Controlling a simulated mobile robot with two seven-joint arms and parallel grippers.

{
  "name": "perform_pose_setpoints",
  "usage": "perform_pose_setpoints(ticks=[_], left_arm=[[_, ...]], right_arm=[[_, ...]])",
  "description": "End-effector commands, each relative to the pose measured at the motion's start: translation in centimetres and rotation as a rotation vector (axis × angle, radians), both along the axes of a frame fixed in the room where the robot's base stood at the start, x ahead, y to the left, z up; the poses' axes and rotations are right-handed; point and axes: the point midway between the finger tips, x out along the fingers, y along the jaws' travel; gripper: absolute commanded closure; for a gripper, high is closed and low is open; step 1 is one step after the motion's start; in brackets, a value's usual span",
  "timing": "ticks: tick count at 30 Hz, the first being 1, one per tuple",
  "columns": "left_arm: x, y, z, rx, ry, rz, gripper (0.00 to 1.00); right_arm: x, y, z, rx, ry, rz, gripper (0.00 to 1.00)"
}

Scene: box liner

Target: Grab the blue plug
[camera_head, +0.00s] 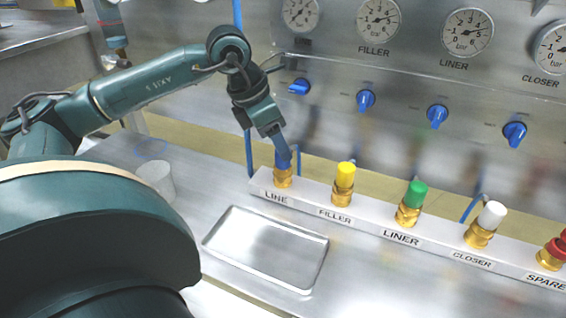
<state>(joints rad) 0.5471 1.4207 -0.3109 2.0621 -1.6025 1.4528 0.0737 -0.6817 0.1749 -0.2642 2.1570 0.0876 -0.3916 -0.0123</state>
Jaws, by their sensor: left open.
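The blue plug (283,153) stands at the brass fitting (283,178) above the LINE label, at the left end of the labelled rail. It leans slightly, with its top toward the left. My left gripper (270,129) is open and comes down from above at the plug's top. The gripper hides the plug's upper end, and I cannot tell whether the fingers touch it. My right gripper is not in view.
The rail (375,232) also bears yellow (345,171), green (416,191), white (491,213) and red (557,247) plugs on brass fittings. A shallow metal tray (222,252) lies in front. A pale cup (156,178) stands left. Gauges and blue knobs line the panel behind.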

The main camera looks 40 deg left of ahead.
Motion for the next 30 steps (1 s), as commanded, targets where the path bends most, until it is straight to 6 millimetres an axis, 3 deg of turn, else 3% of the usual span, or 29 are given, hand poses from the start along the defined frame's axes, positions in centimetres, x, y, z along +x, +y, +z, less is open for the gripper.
perform_pose_setpoints(ticks=[12, 21, 30], left_arm=[[1.5, -0.8, -4.5, -0.004, 0.001, -0.001, 0.45], [1.8, -0.9, -5.2, -0.001, 0.000, 0.000, 0.45], [1.7, -0.9, -5.1, -0.001, 0.000, 0.000, 0.68]], right_arm=[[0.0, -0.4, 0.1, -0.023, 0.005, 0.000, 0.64], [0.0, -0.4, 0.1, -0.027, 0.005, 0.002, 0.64], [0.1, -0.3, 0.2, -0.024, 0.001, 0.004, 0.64]])
